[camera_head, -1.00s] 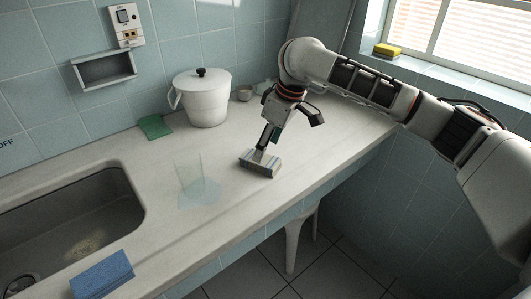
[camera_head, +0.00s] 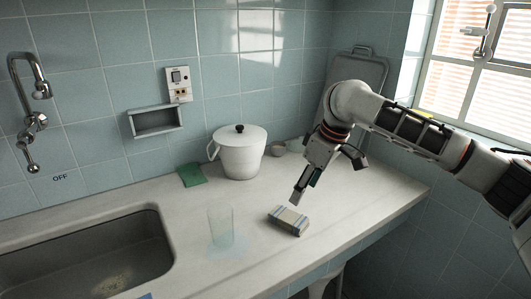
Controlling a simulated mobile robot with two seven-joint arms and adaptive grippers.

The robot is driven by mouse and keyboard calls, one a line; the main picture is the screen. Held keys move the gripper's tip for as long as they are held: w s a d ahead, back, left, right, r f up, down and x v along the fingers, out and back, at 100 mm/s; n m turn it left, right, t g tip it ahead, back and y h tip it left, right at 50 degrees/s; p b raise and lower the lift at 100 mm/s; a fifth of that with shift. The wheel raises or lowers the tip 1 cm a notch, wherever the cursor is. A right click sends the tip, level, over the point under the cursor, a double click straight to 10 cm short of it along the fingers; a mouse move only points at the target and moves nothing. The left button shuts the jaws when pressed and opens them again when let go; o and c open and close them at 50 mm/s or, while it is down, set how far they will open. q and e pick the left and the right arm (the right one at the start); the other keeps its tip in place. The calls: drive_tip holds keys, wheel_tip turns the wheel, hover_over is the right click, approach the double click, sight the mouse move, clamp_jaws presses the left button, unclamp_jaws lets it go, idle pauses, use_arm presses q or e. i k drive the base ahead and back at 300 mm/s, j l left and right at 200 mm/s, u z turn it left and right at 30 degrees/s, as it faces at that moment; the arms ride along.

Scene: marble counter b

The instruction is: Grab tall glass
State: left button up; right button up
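The tall glass (camera_head: 220,226) is clear and stands upright on the counter, right of the sink, with a pale bluish patch around its base. My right gripper (camera_head: 326,178) hangs over the counter to the right of the glass, apart from it. Its fingers are spread and I see nothing between them. One finger points down just above a small striped block (camera_head: 289,220); I cannot tell whether they touch. My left gripper is not in view.
A white lidded pot (camera_head: 239,154) stands behind the glass, with a green cloth (camera_head: 192,175) to its left. A small bowl (camera_head: 278,149) is right of the pot. The sink (camera_head: 88,262) lies left, and the counter's front edge runs at lower right.

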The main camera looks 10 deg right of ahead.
sight(220, 215)
drive_tip(key=k+j, duration=0.25)
drive_tip(key=k, duration=0.2)
drive_tip(key=k+j, duration=0.25)
drive_tip(key=k, duration=0.25)
